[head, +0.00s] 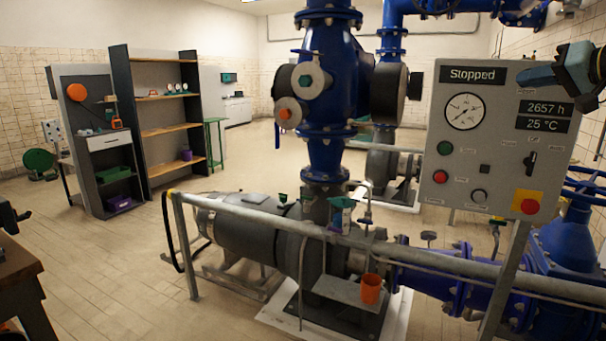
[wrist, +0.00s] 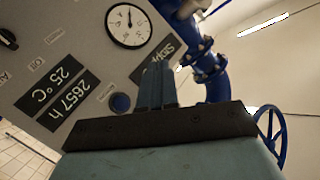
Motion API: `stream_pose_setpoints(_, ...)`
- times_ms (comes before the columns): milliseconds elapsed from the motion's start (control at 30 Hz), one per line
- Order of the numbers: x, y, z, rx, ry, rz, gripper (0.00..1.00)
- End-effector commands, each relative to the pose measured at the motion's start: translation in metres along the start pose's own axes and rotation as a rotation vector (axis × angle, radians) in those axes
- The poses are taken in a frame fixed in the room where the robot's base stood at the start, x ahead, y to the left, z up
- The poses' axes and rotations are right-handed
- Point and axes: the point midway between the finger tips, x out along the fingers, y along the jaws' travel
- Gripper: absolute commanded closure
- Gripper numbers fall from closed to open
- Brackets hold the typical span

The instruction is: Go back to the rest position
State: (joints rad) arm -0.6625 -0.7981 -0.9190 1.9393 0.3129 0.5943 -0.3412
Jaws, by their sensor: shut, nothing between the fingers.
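My gripper (head: 522,76) is at the upper right of the head view, in front of the top right part of the grey control panel (head: 450,130). In the wrist view my gripper's fingers (wrist: 157,72) are together and empty. They point at the panel, which fills the left of that view and looks tilted. The panel display reads "Stopped", with 2657 h and 25 °C below. I cannot tell whether the fingertips touch the panel.
A grey railing (head: 240,207) crosses in front of the blue pump (head: 325,100). A shelf (head: 160,130) stands at the back left. The floor (head: 110,260) at left is mostly clear.

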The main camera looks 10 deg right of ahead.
Motion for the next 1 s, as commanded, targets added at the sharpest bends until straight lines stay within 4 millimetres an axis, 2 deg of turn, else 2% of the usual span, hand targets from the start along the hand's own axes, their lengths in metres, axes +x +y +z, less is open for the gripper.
stream_pose_setpoints(100,0.001,-0.045,0.048,-0.063,-0.095,0.018,1.0)
stream_pose_setpoints(200,0.004,-0.077,0.093,-0.116,-0.183,0.046,1.0)
stream_pose_setpoints(267,0.006,-0.093,0.121,-0.148,-0.237,0.069,1.0)
stream_pose_setpoints(400,0.01,-0.118,0.19,-0.216,-0.368,0.143,1.0)
stream_pose_setpoints(533,0.013,-0.128,0.255,-0.274,-0.493,0.233,1.0)
stream_pose_setpoints(700,0.011,-0.124,0.329,-0.335,-0.643,0.365,1.0)
stream_pose_setpoints(833,0.007,-0.117,0.365,-0.363,-0.719,0.441,1.0)
stream_pose_setpoints(1000,0.004,-0.111,0.384,-0.379,-0.761,0.486,1.0)
